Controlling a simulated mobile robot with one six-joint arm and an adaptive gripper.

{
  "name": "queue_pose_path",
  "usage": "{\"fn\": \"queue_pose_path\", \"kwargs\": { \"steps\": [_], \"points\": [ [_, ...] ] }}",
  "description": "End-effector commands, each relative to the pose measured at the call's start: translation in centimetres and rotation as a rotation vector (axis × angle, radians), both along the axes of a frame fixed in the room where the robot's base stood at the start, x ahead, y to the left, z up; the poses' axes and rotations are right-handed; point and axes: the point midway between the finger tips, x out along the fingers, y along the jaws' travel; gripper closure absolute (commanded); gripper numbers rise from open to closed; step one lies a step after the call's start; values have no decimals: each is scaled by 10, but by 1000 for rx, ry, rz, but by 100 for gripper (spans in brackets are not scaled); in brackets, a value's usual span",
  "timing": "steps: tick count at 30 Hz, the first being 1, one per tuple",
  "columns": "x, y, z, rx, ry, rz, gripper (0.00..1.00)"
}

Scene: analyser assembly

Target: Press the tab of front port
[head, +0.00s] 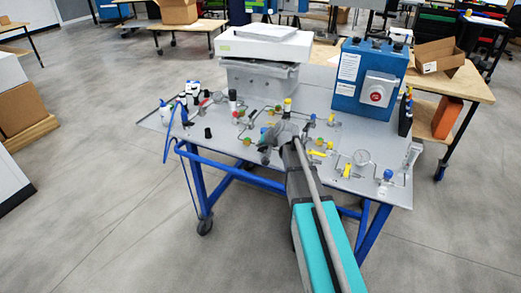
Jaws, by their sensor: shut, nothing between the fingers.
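The analyser assembly lies on a grey table panel (340,200) in the head view, with thin tubing, fittings and yellow, green, red and blue valve parts. I cannot single out the front port or its tab; they are too small to tell or hidden behind my arm. My gripper (267,146) is shut and empty, over the middle of the panel near its front side. It is close to several small fittings, and I cannot tell whether it touches any.
A blue box (370,78) with a red knob stands at the back right. A grey bin (262,78) with a white unit (262,42) on top stands at the back. Small bottles (165,112) stand at the left end. The table has a blue wheeled frame (200,190).

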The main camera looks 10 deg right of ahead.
Motion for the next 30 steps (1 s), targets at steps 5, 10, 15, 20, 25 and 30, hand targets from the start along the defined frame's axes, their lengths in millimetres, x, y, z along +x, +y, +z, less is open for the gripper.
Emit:
{"fn": "queue_pose_path", "kwargs": {
  "steps": [5,10,15,20,25,30],
  "points": [
    [0,0,-2,0,0,0,100],
    [0,0,-3,0,0,0,100],
    [0,0,-5,0,0,0,100],
    [0,0,-6,0,0,0,100],
    [0,-1,-8,0,0,0,100],
    [0,-1,-9,1,0,-1,100]
  ]
}}
